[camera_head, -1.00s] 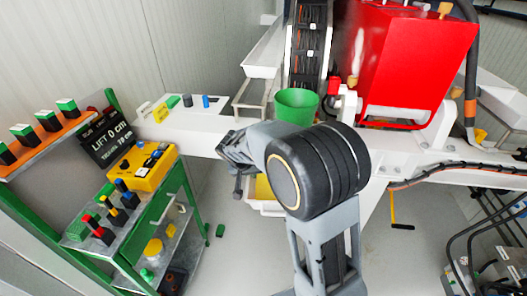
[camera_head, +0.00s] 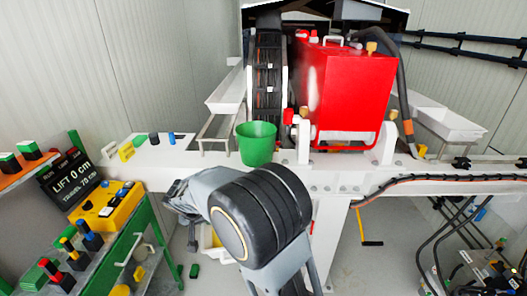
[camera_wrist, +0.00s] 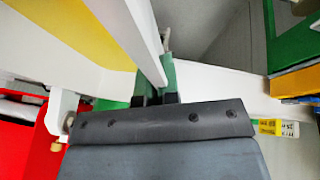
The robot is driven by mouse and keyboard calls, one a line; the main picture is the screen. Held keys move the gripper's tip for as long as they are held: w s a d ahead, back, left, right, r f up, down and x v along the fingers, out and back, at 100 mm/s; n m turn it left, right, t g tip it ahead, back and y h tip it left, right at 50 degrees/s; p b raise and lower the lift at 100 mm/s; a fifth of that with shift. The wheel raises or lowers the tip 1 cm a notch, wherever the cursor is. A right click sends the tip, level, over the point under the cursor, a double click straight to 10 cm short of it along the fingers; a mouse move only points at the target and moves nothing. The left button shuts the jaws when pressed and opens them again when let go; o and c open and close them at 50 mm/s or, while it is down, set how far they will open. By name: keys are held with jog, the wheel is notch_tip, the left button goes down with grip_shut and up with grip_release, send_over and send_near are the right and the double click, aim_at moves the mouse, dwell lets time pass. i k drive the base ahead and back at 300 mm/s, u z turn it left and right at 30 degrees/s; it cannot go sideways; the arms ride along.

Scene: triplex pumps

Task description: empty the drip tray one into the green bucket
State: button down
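The green bucket (camera_head: 257,147) stands upright on the white beam in the head view, left of the red box. A white drip tray with yellow inside (camera_head: 208,240) shows low behind my arm, mostly hidden; I cannot read a number on it. In the wrist view a white tray wall (camera_wrist: 135,35) with yellow beside it fills the upper left. My gripper (camera_wrist: 157,92) has its fingers close together on either side of the wall's end, and looks shut on it. In the head view my gripper (camera_head: 182,205) is below the beam's front, left of the bucket.
White trays stand at the left (camera_head: 226,92) and right (camera_head: 442,120) of the red box (camera_head: 350,95). A green cart (camera_head: 165,225) with a yellow control box (camera_head: 108,204) is close on the left. Black hoses hang at the right.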

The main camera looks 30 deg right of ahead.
aim_at(256, 139)
jog(key=k, duration=0.5)
jog(key=z, duration=0.7)
jog(key=i, duration=0.5)
jog(key=u, duration=0.05)
